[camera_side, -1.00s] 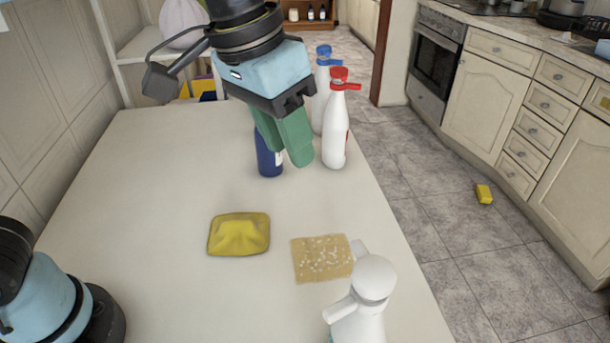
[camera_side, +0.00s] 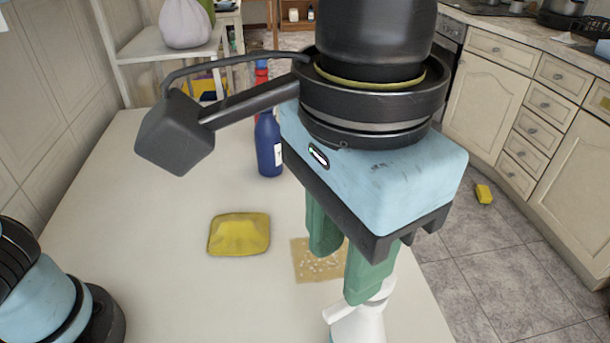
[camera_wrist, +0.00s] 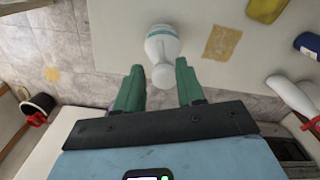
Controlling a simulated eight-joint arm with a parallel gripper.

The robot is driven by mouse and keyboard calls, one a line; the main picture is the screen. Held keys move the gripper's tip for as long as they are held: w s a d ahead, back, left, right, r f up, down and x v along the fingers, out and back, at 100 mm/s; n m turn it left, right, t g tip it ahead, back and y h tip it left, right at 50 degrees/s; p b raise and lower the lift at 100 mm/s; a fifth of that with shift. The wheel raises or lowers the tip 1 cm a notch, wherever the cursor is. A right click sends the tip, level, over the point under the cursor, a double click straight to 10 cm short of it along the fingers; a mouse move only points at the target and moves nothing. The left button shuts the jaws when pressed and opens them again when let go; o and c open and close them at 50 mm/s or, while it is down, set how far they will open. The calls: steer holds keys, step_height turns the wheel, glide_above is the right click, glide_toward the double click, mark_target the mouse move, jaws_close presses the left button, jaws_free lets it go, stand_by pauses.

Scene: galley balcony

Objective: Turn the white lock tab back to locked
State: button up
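A white bottle (camera_side: 358,325) with a pale cap stands at the near right of the table; its top is mostly hidden behind my gripper in the side view. A white spout (camera_side: 339,311) sticks out to its left. My gripper (camera_side: 341,276) is above the bottle, pointing down, with its two green fingers apart. In the wrist view the bottle (camera_wrist: 161,45) shows beyond the fingers, with its rounded white head between the fingertips (camera_wrist: 160,68). I see no clear gap or contact on either side. I cannot make out the lock tab or its position.
A dark blue bottle (camera_side: 268,146) stands further back, near red-capped and white bottles (camera_wrist: 292,96). The table's right edge is close to the bottle.

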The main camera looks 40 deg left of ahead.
mark_target(336, 308)
steer(key=shift+f, duration=3.35)
steer(key=shift+c, duration=0.4)
jaws_close()
